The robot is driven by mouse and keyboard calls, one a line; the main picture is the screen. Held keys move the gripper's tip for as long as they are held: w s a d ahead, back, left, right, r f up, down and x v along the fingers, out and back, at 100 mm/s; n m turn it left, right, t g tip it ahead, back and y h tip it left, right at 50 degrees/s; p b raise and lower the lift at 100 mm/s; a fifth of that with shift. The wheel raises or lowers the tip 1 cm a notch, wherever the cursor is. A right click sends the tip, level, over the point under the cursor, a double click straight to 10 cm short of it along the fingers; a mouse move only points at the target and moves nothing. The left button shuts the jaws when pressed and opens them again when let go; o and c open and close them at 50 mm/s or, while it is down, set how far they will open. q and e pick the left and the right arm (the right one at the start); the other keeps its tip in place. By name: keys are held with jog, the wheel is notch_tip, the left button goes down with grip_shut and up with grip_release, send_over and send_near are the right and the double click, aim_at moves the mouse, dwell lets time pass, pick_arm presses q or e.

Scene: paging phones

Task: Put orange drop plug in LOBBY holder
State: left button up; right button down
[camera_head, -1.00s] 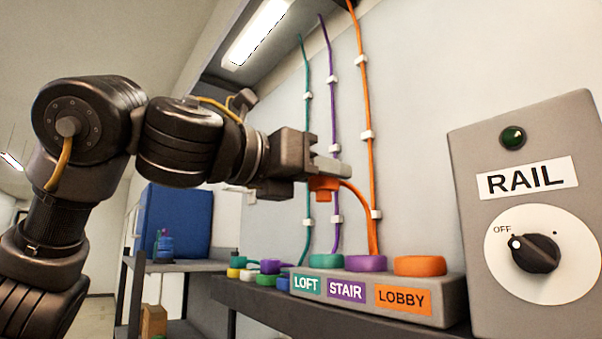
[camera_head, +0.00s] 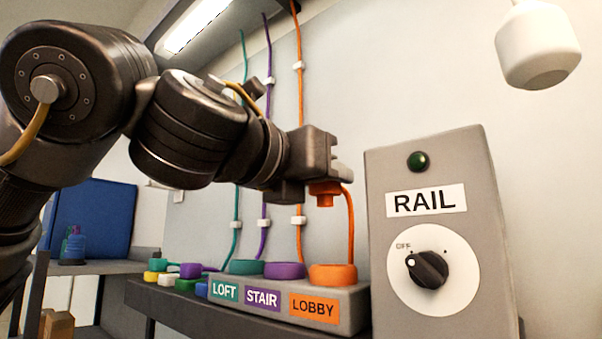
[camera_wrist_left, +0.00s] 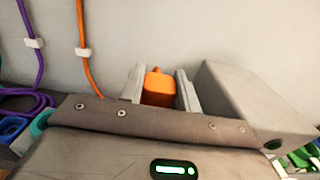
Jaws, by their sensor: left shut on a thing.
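My left gripper (camera_head: 326,176) is shut on the orange drop plug (camera_head: 325,197), whose orange cord trails down on its right side. The plug hangs in the air above the orange LOBBY holder (camera_head: 333,275), with a clear gap between them. In the left wrist view the orange plug (camera_wrist_left: 158,88) sits between the two grey fingers. The LOBBY holder is at the right end of a grey block, beside the purple STAIR holder (camera_head: 285,270) and the teal LOFT holder (camera_head: 246,266). My right gripper is not in view.
The grey RAIL box (camera_head: 440,290) with a knob pointing near OFF stands just right of the holder block. Several coloured plugs (camera_head: 188,271) lie left of the block on the dark shelf. A white lamp-like object (camera_head: 537,45) hangs at upper right. Cords run down the wall.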

pick_arm(q)
jog(key=shift+d, duration=0.5)
jog(key=shift+a, duration=0.1)
